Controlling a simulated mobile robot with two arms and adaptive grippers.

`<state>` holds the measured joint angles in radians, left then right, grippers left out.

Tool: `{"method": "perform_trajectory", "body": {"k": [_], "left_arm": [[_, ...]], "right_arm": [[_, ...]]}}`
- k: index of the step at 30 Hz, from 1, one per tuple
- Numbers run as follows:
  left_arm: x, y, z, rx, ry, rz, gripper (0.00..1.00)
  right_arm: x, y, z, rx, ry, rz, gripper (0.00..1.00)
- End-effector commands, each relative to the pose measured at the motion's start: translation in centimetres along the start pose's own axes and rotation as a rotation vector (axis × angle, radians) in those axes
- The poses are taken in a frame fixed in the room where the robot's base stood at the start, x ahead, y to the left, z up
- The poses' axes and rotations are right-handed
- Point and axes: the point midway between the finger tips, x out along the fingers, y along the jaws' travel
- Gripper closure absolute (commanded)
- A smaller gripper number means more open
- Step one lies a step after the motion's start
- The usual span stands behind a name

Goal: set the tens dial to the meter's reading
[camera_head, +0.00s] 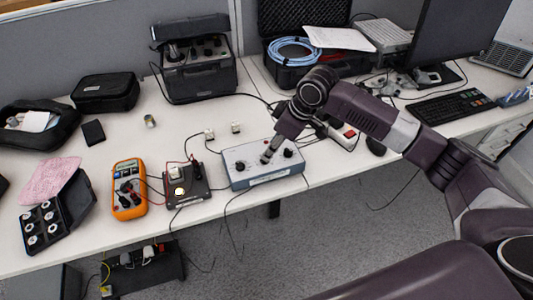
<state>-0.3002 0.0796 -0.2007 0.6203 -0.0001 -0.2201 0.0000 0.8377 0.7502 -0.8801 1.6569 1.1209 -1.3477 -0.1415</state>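A blue-grey dial box (230,178) sits near the table's front edge at the middle. A dark left knob (240,165) and a dark right knob (288,152) show on its top. My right gripper (266,157) reaches down from the right to the box's middle, between these two knobs. Its fingers look close together and cover whatever is beneath, so I cannot tell whether they hold a knob. An orange handheld meter (129,188) lies to the left with leads in it. Its reading is too small to make out. My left gripper is not in view.
A small dark device (187,185) with leads stands between meter and box. An open case with round pieces (55,215) is at the left. A large black instrument case (199,75) stands behind. Thin cables cross the table (100,240) and hang over its front edge.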

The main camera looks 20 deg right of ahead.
Motion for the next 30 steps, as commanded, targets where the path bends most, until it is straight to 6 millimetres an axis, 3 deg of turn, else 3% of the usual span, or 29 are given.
{"method": "perform_trajectory", "body": {"k": [3,9,20,30], "left_arm": [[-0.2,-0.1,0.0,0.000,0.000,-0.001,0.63],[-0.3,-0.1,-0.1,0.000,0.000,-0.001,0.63],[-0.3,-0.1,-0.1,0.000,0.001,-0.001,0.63],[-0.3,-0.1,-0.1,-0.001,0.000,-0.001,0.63]], "right_arm": [[2.0,-0.1,0.0,0.001,0.000,-0.001,0.63],[4.3,0.0,0.0,0.000,0.000,0.000,0.63],[4.9,0.0,0.0,-0.001,0.001,0.001,0.64],[4.9,0.0,0.0,-0.001,0.001,0.001,1.00]]}}
